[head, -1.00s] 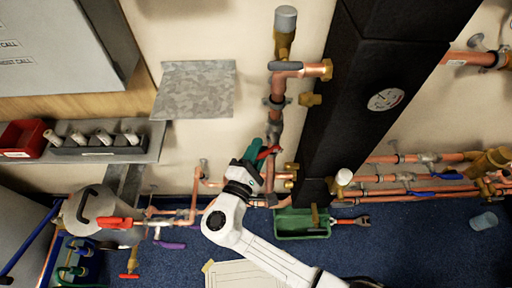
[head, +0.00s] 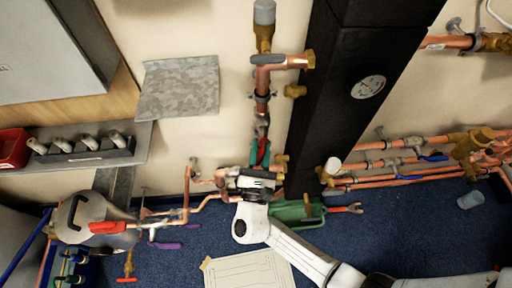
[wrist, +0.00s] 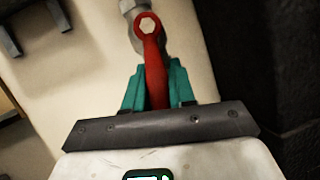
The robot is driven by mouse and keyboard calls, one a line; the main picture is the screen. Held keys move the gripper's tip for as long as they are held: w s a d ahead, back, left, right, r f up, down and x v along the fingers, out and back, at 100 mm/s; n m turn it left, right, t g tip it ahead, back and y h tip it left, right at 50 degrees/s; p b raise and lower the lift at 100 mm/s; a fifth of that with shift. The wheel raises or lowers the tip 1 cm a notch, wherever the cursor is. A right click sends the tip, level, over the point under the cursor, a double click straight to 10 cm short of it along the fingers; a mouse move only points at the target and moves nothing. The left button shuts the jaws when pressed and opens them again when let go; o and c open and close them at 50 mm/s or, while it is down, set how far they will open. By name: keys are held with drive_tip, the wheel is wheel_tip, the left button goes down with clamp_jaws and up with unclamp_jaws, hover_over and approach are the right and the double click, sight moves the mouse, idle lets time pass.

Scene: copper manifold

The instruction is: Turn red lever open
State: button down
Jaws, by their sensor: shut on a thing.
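The red lever (wrist: 153,65) hangs from a hex nut on a valve at the top of the wrist view. Its handle runs down between the two teal fingers of my gripper (wrist: 158,88), which is shut on it. In the head view the red lever (head: 266,152) shows as a thin strip beside the teal fingers, on the vertical copper pipe (head: 262,125). It looks roughly in line with that pipe. My gripper (head: 261,153) reaches up to it from below. The handle's lower end is hidden by the gripper body.
A black column (head: 340,110) stands close to the right of the pipe. Copper branches (head: 205,202) lie to the left and below. A metal plate (head: 180,88) is on the wall.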

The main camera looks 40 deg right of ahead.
drive_tip(key=shift+s+d+f+n+t+y, duration=0.15)
drive_tip(key=shift+n+t+y, duration=0.1)
drive_tip(key=shift+n, duration=0.35)
drive_tip(key=shift+s+d+r+n+t+y, duration=0.15)
drive_tip(key=shift+n+t, duration=0.15)
drive_tip(key=shift+n, duration=0.3)
drive_tip(key=shift+d+f+n+t+y, duration=0.15)
drive_tip(key=shift+n+t+y, duration=0.1)
drive_tip(key=shift+n, duration=0.35)
drive_tip(key=c, duration=1)
unclamp_jaws()
drive_tip(key=shift+c, duration=0.2)
drive_tip(key=b+v, duration=0.1)
drive_tip(key=v, duration=0.9)
drive_tip(key=shift+s+a, duration=0.25)
drive_tip(key=shift+s, duration=0.05)
drive_tip(key=shift+f, duration=0.15)
